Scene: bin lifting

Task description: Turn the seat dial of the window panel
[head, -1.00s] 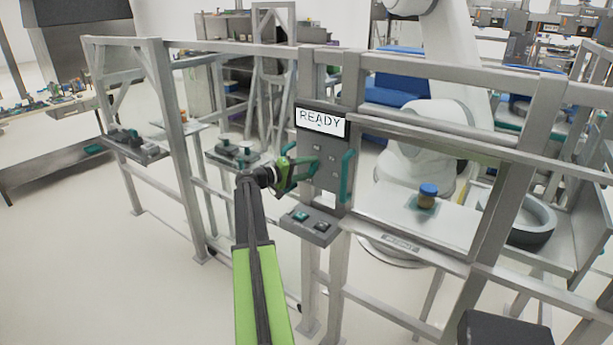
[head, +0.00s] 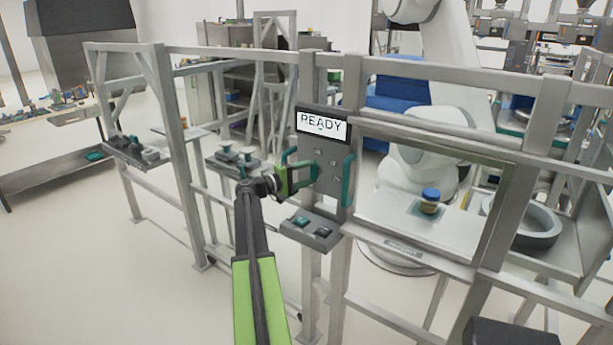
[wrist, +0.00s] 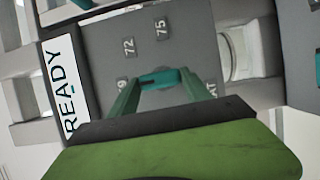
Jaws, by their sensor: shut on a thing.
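The window panel (head: 326,162) is a grey upright plate on the metal frame, with a screen (head: 321,123) reading READY at its top. My gripper (head: 292,176) is at the panel's left part and hides the dial there. In the wrist view the teal seat dial (wrist: 160,77) sits between the two green fingertips of my gripper (wrist: 163,80), which are shut on it. Labels 72 and 75 show beside the dial. A third label ending in 9 and one ending in AT are partly hidden by the fingers. The screen (wrist: 66,85) appears turned sideways in this view.
A teal handle (head: 348,180) stands at the panel's right edge. A small shelf with buttons (head: 311,229) juts out below the panel. Metal rails run on both sides. Behind the window, a blue-lidded jar (head: 430,201) stands on a table near a white robot arm (head: 420,150).

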